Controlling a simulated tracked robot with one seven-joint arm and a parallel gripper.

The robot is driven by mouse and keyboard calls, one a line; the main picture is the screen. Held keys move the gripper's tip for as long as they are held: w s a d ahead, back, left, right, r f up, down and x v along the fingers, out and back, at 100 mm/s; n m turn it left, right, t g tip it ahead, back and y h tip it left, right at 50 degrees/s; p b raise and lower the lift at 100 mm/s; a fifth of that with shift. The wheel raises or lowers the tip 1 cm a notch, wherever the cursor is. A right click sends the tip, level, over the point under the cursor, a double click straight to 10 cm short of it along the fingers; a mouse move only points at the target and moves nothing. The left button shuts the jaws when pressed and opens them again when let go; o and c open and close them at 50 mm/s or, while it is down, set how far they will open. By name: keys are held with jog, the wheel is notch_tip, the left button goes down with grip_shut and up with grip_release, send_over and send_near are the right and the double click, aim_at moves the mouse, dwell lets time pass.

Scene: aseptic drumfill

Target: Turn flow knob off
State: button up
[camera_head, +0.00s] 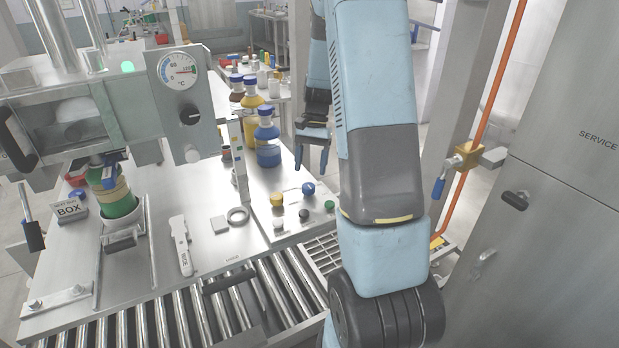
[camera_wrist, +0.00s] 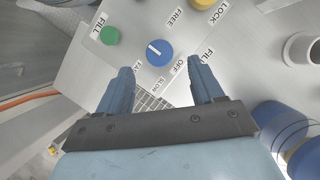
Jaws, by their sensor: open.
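The flow knob (camera_wrist: 161,54) is a round blue knob on a grey panel, with labels reading FA.. (partly covered), SLOW and OFF on the side nearest my fingers. Its short white mark runs toward the upper left in the wrist view, away from the OFF label. In the head view the blue knob (camera_head: 308,188) sits near the table's right corner. My gripper (camera_wrist: 160,70) is open and empty, its two blue fingers apart and pointing toward the knob, one to each side. In the head view my gripper (camera_head: 311,166) hangs above and behind the knob; no contact shows.
A green FILL button (camera_wrist: 110,36) and a yellow knob (camera_wrist: 205,3) by FREE and LOCK flank the knob. A blue-capped bottle (camera_head: 267,140) stands behind the panel. A dial gauge (camera_head: 178,71) and roller conveyor (camera_head: 200,312) are to the left.

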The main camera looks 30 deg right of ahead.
jog(key=v, duration=0.8)
jog(key=shift+r, duration=0.2)
notch_tip(320, 180, up, 7)
jog(key=n+t+h, duration=0.1)
jog(key=n+t, duration=0.1)
send_over(307, 187)
jog(key=s+a+r+n+t+h, duration=0.1)
jog(key=s+a+r+n+t, duration=0.1)
jog(key=s+a+r, duration=0.4)
jog(key=s+a+r+n+t, duration=0.1)
jog(key=s+a+n+t, duration=0.1)
jog(key=s, duration=0.5)
jog(key=s+a+r+n+t+h, duration=0.1)
jog(key=s+a+n+t, duration=0.1)
jog(key=s, duration=0.5)
jog(key=shift+s+a+n+t, duration=0.25)
jog(key=shift+n+t, duration=0.15)
jog(key=shift+t, duration=0.1)
jog(key=shift+r, duration=0.1)
dwell(0.5)
